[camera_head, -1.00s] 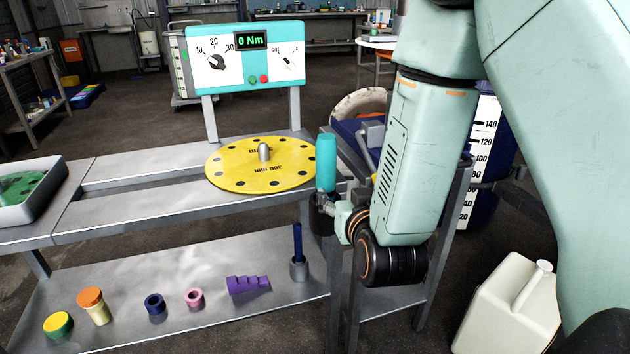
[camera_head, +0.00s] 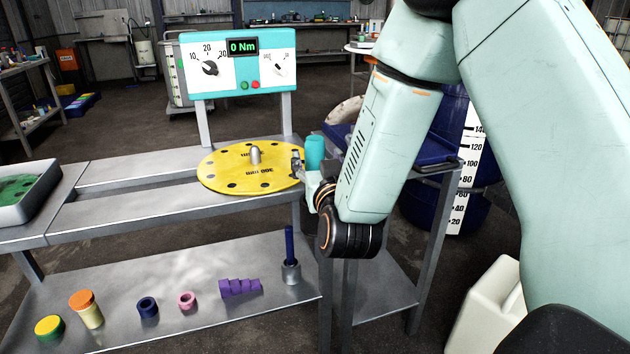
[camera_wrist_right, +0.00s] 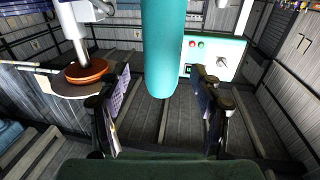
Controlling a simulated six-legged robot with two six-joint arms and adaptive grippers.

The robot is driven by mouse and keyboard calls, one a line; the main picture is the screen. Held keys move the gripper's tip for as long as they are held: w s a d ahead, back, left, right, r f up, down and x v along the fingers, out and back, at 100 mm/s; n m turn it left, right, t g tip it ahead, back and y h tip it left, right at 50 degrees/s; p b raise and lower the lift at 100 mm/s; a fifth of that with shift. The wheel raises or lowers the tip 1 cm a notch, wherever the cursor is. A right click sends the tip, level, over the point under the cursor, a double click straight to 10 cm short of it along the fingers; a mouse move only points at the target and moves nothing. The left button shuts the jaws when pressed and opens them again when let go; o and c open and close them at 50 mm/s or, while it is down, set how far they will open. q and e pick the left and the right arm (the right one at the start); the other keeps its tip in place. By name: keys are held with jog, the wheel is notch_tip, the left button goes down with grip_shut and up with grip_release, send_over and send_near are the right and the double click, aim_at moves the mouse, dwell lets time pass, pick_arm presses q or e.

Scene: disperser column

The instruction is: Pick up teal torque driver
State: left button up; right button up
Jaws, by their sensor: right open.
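The teal torque driver (camera_head: 314,152) shows as a teal cylinder just right of the yellow disc in the head view. Its lower part is hidden by my right gripper. In the right wrist view the driver (camera_wrist_right: 162,45) comes in from the top edge and its rounded end lies between the fingers. My right gripper (camera_head: 307,168) is open, with one finger showing left of the driver in the head view. In the wrist view a gap shows on each side between the driver and the gripper's fingers (camera_wrist_right: 161,85). My left gripper is not in view.
The yellow disc (camera_head: 225,172) with a central peg lies on the metal bench (camera_head: 140,210). Behind it stands a panel (camera_head: 240,62) reading 0 Nm. The lower shelf (camera_head: 190,315) holds several small coloured parts. A blue barrel (camera_head: 455,125) stands right of my forearm.

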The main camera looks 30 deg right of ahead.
jog(key=x, duration=0.3)
jog(key=shift+w+a+f+b, duration=0.1)
jog(key=shift+w+f+b, duration=0.05)
jog(key=shift+w+b, duration=0.15)
jog(key=shift+s, duration=0.1)
jog(key=shift+s, duration=0.1)
jog(key=shift+c, duration=0.6)
jog(key=c, duration=1.2)
grip_shut()
